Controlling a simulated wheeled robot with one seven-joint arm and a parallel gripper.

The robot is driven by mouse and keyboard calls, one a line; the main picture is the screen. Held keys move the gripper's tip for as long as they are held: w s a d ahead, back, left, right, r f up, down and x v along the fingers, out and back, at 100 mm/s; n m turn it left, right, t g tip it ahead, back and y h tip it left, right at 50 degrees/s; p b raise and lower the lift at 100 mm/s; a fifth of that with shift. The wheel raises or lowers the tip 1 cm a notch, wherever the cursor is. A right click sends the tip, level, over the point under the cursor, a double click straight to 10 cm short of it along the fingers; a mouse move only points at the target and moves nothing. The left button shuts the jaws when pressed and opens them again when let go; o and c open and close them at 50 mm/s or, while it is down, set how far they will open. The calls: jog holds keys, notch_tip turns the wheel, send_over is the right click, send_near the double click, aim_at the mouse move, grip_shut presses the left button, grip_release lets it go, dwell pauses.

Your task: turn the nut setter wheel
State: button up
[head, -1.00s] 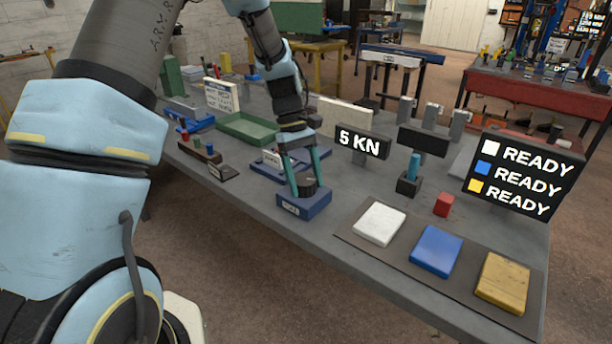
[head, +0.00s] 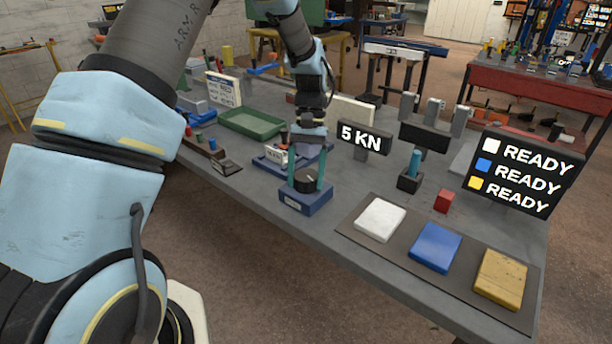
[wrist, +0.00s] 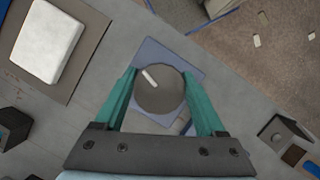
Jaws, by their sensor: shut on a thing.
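The nut setter wheel is a dark round knob (head: 306,181) on a blue block (head: 305,199) with a small label, near the front edge of the bench. In the wrist view the wheel (wrist: 160,92) shows from above with a white mark towards its upper left. My gripper (head: 306,177) is over the block with its teal fingers down on both sides of the wheel. In the wrist view my gripper (wrist: 160,88) is shut on the wheel, one finger on each side. The label text is too small to read.
A "5 KN" display (head: 361,141) stands behind to the right. White (head: 380,221), blue (head: 435,246) and yellow (head: 501,279) pads lie on a dark mat at the right front. A "READY" panel (head: 517,171) stands beyond them. A green tray (head: 252,123) is at the back left.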

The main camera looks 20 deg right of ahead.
jog(key=shift+m, duration=0.3)
jog(key=o, duration=1.3)
jog(key=shift+r, duration=0.1)
jog(key=b+v, duration=0.3)
jog(key=v, duration=0.7)
jog(key=shift+w+d+r, duration=0.1)
jog(key=shift+d+r, duration=0.05)
jog(key=shift+r, duration=0.2)
